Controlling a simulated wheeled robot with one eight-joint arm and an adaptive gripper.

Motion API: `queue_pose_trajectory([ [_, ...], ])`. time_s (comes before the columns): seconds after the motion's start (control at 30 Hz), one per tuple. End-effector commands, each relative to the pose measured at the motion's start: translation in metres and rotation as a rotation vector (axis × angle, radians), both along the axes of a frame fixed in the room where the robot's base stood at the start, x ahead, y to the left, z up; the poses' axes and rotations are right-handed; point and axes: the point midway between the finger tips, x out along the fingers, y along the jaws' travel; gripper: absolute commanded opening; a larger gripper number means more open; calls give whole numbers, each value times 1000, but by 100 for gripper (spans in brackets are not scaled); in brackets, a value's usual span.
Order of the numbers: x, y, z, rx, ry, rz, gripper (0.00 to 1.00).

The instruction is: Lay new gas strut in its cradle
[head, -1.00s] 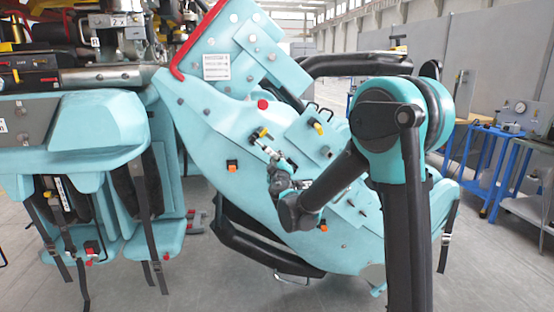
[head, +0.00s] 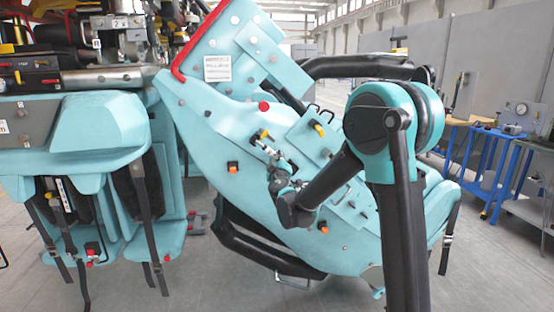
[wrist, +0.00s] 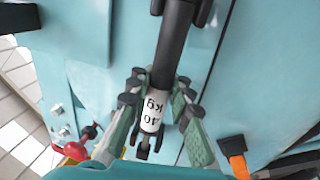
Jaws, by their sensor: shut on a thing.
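My gripper (wrist: 155,104) is shut on a black gas strut (wrist: 172,48) with a white "40 kg" label (wrist: 152,113). The strut runs up the wrist view from between the green-padded fingers, in front of the teal side of the coaster car. Its lower end fitting shows below the label. In the head view my gripper (head: 271,153) is small, close to the sloping teal panel (head: 215,125). I cannot tell whether the strut touches the panel. I cannot pick out the cradle with certainty.
An orange-tipped black fitting (wrist: 236,158) lies right of the fingers, and a red knob (wrist: 72,149) lies left. The car's black bar (head: 262,246) curves below my arm. Blue workbenches (head: 490,150) stand at the right. Open floor shows below the car.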

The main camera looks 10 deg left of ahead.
Motion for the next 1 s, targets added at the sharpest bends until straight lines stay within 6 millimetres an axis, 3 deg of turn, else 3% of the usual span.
queue_pose_trajectory([
  [1.0, 14, 4, 0, 0, 0, 0, 0],
])
